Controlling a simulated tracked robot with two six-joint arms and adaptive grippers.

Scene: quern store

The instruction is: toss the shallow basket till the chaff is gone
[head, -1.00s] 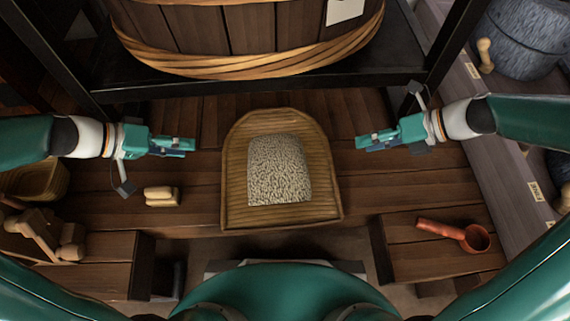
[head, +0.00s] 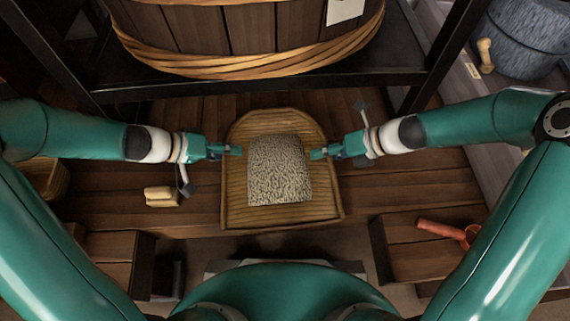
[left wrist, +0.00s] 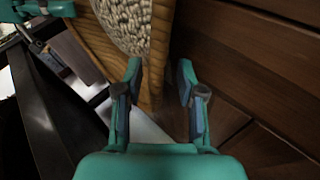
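The shallow basket (head: 235,205), woven and tan with a rounded far end, lies flat on the wooden bench. A pale speckled heap of grain (head: 278,170) fills its middle; I cannot tell chaff from grain in it. My left gripper (head: 238,150) is at the basket's left rim. In the left wrist view its fingers (left wrist: 158,80) are apart, with the basket's rim (left wrist: 157,60) reaching between them. My right gripper (head: 316,153) is at the right rim, opposite the left one; its finger gap does not show clearly.
A large wooden tub (head: 240,30) stands on a black-framed shelf just behind the basket. A small pale block (head: 161,196) lies to the left. A red-brown scoop (head: 445,229) lies at the right, partly behind my arm. A grey stone vessel (head: 525,40) stands at the far right.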

